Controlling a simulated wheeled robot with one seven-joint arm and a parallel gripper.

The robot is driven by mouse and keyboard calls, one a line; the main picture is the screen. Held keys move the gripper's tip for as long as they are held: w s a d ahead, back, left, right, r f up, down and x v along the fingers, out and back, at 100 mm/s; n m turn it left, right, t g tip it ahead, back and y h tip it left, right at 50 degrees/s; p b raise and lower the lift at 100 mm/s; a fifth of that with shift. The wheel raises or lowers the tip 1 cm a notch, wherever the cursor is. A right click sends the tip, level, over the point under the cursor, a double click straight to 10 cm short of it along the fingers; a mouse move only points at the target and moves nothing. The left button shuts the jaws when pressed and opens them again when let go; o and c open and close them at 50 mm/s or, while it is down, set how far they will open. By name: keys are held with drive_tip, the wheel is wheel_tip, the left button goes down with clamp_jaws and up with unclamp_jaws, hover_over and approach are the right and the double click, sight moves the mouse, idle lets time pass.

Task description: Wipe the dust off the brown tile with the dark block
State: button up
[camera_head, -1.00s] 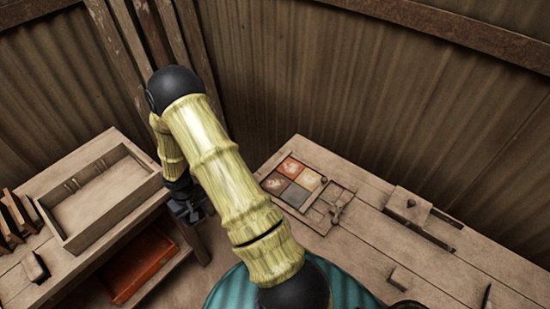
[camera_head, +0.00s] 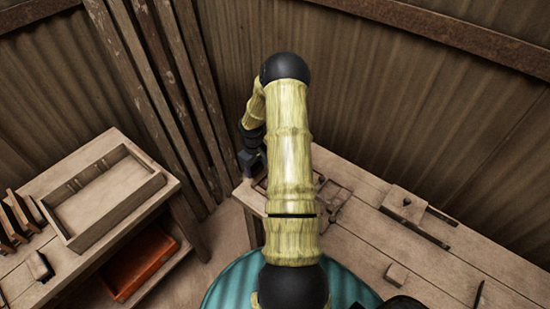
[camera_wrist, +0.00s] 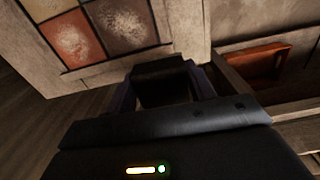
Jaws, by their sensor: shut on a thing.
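The brown tile (camera_wrist: 120,22) lies in the tile frame at the top of the wrist view, with a pale patch of dust over its middle. My gripper (camera_wrist: 161,88) is shut on the dark block (camera_wrist: 160,70), which is seen between its fingers. The block appears apart from the brown tile, below it in the picture. In the head view my gripper (camera_head: 251,163) is at the left end of the right-hand bench. There my arm hides most of the tiles, and the block cannot be made out.
A dusty orange-red tile (camera_wrist: 72,38) adjoins the brown one. The right-hand bench (camera_head: 370,238) bears a wooden slide (camera_head: 405,203) and a small block (camera_head: 396,274). A wooden tray (camera_head: 68,226) stands on the left bench, above an orange bin (camera_head: 144,264). Corrugated walls close the back.

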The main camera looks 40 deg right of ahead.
drive_tip(key=s+d, duration=0.3)
drive_tip(key=d, duration=0.4)
drive_tip(key=shift+d+r, duration=0.2)
drive_tip(key=shift+r, duration=0.2)
drive_tip(key=shift+f, duration=0.1)
